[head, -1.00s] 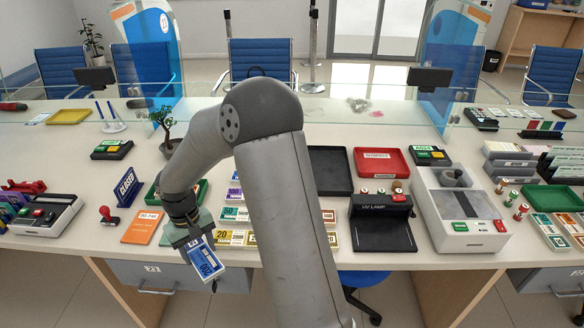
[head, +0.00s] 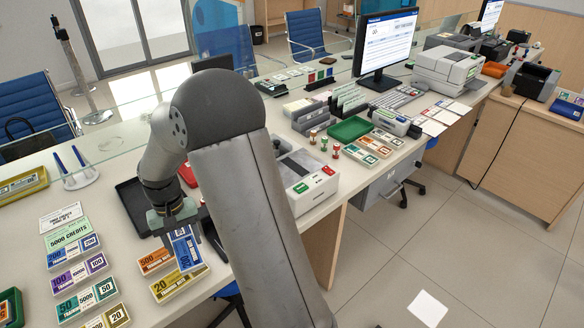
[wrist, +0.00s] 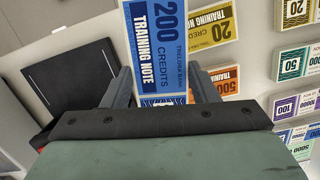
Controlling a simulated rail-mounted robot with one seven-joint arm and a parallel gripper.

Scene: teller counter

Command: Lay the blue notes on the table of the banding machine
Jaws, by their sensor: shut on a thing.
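The blue notes (head: 185,248), marked 200, hang from my gripper (head: 174,222), which is shut on them. In the wrist view the same notes (wrist: 160,40) stick out between the two fingers (wrist: 160,90), with their face showing. The notes are in front of the counter's edge area, close to the orange and yellow note stacks in the head view. A white machine (head: 308,182) with green and red buttons stands to the right, partly hidden behind my arm. I cannot tell for sure that it is the banding machine.
An orange stack (head: 156,260) and a yellow stack (head: 180,283) lie by the held notes. More stacks, including another blue one (head: 73,251), lie at left. A black tray (head: 132,207) is behind my gripper. A green tray (head: 350,129) and a monitor (head: 384,42) are farther right.

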